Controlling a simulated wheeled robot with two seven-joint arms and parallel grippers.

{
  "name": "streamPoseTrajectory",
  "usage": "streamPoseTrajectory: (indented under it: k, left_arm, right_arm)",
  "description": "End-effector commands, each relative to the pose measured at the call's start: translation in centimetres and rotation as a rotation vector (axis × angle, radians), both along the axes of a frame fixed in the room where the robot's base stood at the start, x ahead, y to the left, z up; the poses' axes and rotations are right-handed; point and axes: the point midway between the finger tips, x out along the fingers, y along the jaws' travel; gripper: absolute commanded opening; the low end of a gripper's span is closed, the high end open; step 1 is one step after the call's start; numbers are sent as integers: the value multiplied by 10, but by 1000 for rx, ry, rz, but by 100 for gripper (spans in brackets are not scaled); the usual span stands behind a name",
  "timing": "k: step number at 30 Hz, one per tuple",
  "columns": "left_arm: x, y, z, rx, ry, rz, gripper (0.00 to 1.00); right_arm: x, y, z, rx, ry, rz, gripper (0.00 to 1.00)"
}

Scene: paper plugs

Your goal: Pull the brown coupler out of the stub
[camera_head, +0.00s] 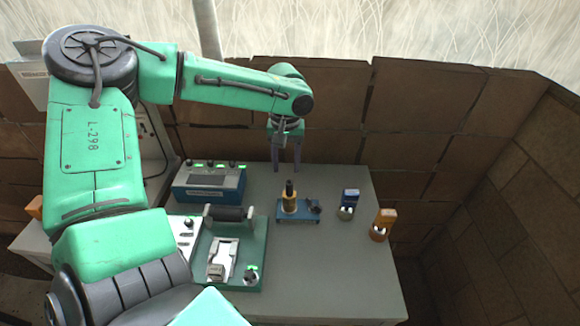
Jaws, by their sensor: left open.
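My left gripper (286,164) is open and empty. Its two fingers point down over the back of the grey table, above and behind a small blue stand (284,217). On the stand, a dark upright piece (289,187) rises from a brass-yellow cylinder (290,204); this looks like the coupler in the stub, but its brown colour is hard to make out. A dark, rounded part (314,206) sits beside it on the stand. My gripper is apart from all of these. My right gripper is not in view.
A blue block (350,196) and an orange-brown block (385,217) stand in round bases to the right. A blue device (209,183) and a green board with fittings (255,235) lie left. The table front (335,280) is clear. Brick walls stand behind.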

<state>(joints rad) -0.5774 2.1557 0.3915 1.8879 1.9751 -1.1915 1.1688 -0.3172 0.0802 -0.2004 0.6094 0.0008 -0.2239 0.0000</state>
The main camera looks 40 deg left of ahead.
Motion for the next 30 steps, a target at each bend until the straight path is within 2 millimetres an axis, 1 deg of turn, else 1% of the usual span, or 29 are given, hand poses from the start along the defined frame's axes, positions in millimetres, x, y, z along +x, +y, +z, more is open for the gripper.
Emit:
streamPoseTrajectory:
  k: [1, 4, 6, 9, 12, 17, 21, 30]
  left_arm:
    - [0, 0, -17, 0, 0, 0, 51]
    - [1, 0, -28, 1, -1, 0, 51]
    - [1, 0, -31, 1, -1, 0, 51]
    - [1, 0, -30, 1, -1, 0, 51]
    - [1, 0, -29, 1, -1, 0, 51]
    - [0, 0, -31, 1, -1, 0, 51]
    - [0, 0, -40, 0, 0, 1, 51]
    - [-1, 0, -59, 1, 1, 0, 51]
  right_arm:
    - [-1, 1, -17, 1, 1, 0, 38]
    - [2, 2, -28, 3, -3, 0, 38]
    - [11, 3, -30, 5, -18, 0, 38]
    - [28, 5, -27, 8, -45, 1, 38]
    - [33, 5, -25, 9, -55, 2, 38]
    - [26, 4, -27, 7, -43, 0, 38]
    - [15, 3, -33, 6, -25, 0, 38]
    - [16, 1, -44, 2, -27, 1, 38]
